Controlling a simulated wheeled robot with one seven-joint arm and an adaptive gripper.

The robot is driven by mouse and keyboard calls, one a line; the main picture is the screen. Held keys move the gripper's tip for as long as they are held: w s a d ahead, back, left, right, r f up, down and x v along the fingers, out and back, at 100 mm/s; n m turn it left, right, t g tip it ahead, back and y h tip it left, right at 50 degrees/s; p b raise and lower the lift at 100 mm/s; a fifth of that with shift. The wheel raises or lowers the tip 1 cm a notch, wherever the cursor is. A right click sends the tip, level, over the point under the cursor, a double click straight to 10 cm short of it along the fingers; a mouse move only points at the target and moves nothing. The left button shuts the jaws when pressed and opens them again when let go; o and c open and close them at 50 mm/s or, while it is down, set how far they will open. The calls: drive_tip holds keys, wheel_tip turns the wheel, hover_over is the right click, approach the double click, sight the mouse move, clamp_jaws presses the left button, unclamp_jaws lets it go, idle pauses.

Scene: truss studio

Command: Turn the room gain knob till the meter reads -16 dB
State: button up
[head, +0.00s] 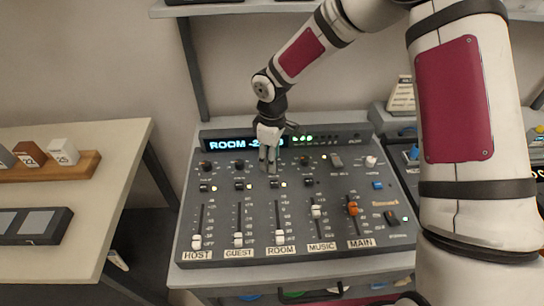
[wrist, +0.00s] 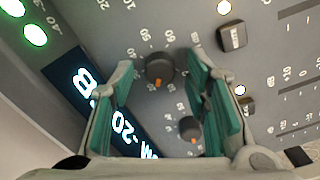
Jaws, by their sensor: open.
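The room gain knob (wrist: 160,68) is dark and round with an orange pointer mark. In the wrist view it shows between my open fingertips, with a gap on each side. In the head view my gripper (head: 268,157) hangs over the ROOM column and hides this knob. My gripper (wrist: 160,75) is open and holds nothing. In the wrist view the display (wrist: 122,127) shows "-20" and a "B", with part covered by a finger.
The guest knob (wrist: 189,128) is close by, nearer my palm. The music knob (head: 305,160) is just right of my gripper. Buttons with small lights sit below the knobs. Faders, including the room fader (head: 280,238), fill the lower mixing console (head: 215,222). A table (head: 110,150) stands left.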

drive_tip(key=shift+f, duration=0.15)
drive_tip(key=shift+c, duration=0.6)
clamp_jaws()
drive_tip(key=shift+m+b, duration=0.45)
drive_tip(key=shift+m, duration=1.35)
drive_tip(key=shift+o, duration=0.6)
unclamp_jaws()
wheel_tip(320, 180, up, 12)
